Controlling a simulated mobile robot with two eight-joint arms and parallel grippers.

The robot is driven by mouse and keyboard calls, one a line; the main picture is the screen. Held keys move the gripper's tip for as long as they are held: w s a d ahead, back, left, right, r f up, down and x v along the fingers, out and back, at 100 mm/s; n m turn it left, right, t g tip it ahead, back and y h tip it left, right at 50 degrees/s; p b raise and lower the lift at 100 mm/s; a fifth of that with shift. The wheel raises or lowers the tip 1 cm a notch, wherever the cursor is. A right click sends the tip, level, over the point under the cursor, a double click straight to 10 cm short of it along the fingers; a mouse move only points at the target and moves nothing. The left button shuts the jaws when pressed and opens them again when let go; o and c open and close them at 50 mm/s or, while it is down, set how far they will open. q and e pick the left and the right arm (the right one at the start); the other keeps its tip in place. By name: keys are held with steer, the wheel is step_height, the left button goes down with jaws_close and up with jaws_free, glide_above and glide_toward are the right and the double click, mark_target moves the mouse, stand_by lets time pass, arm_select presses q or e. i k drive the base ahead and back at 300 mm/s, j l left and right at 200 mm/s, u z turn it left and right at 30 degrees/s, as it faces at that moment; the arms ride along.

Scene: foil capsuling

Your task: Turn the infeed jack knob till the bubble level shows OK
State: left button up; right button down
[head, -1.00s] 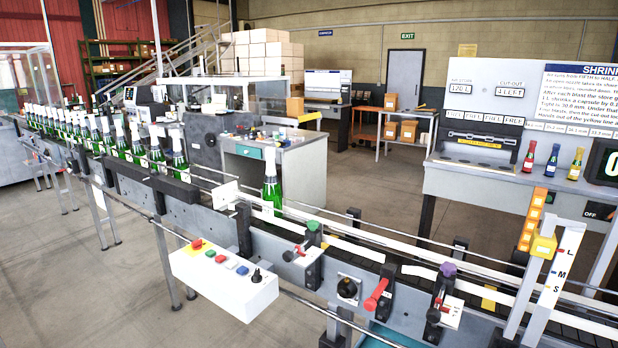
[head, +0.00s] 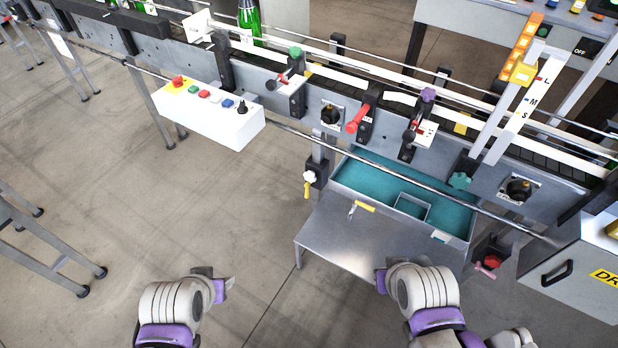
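A white star-shaped knob (head: 310,178) with a yellow tag or handle under it sits on a dark bracket below the conveyor rail, left of the teal tray. I cannot tell for sure that it is the infeed jack knob. No bubble level can be made out, nor an OK reading. My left gripper (head: 224,289) is low in the picture over bare floor, well apart from the knob. My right gripper (head: 382,281) is at the front edge of the grey table in the picture, below and right of the knob. The fingers of both are too unclear to judge.
A white control box (head: 205,112) with coloured buttons hangs on the conveyor's left. The teal tray (head: 365,180) and grey table (head: 350,240) stand below the rail. A red knob (head: 493,261) and a drawer box (head: 570,265) are at right.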

mark_target(310, 176)
steer(key=z, duration=2.6)
steer(key=j+u, duration=0.15)
steer(key=u, duration=2.3)
steer(key=i+j+z, duration=0.35)
steer(key=i+j, duration=0.2)
steer(key=j, duration=0.2)
